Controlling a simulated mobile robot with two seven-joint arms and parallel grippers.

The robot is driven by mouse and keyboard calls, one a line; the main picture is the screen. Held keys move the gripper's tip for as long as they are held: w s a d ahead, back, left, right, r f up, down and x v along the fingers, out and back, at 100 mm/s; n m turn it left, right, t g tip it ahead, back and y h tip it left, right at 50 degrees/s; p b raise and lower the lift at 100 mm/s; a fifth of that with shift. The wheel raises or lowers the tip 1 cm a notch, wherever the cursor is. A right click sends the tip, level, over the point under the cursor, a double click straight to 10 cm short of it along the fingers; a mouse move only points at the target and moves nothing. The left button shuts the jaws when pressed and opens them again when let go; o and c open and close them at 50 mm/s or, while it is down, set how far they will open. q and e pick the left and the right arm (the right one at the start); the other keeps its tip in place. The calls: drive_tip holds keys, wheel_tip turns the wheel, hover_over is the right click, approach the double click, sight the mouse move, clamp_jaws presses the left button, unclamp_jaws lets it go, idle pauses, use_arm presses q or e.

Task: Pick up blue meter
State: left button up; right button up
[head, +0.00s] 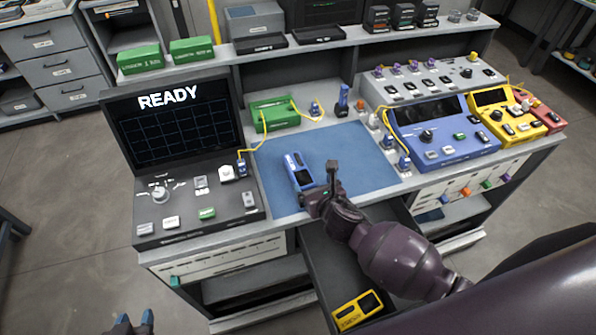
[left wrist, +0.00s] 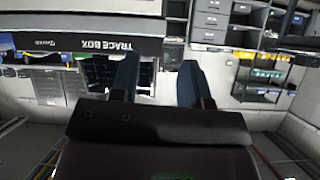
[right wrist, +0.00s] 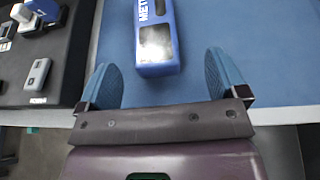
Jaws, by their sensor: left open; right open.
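The blue meter (head: 296,168) lies on the blue mat (head: 355,145) in the head view, near its left front. It shows in the right wrist view (right wrist: 157,40), with white lettering and a pale screen patch. My right gripper (head: 318,182) is open at the meter's near end. In the right wrist view the meter's end lies ahead of and partly between the spread blue fingers, with gaps on both sides. My left gripper (head: 133,325) is open and empty, low at the bottom left of the head view, off the bench.
A black READY console (head: 190,185) stands left of the mat. A green box (head: 272,112) with yellow cable is behind it. A blue panel device (head: 445,130) stands at right. An open drawer below holds a yellow meter (head: 358,310). The mat's middle is clear.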

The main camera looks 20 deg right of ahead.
sight(303, 177)
drive_tip(key=shift+x, duration=0.85)
drive_tip(key=x, duration=0.4)
drive_tip(key=shift+s+a+f+b, duration=0.1)
drive_tip(key=shift+a+f+b, duration=0.15)
drive_tip(key=shift+a+b, duration=0.15)
use_arm(q)
drive_tip(key=shift+w, duration=0.55)
use_arm(e)
drive_tip(key=shift+w+f, duration=0.15)
drive_tip(key=shift+w, duration=0.2)
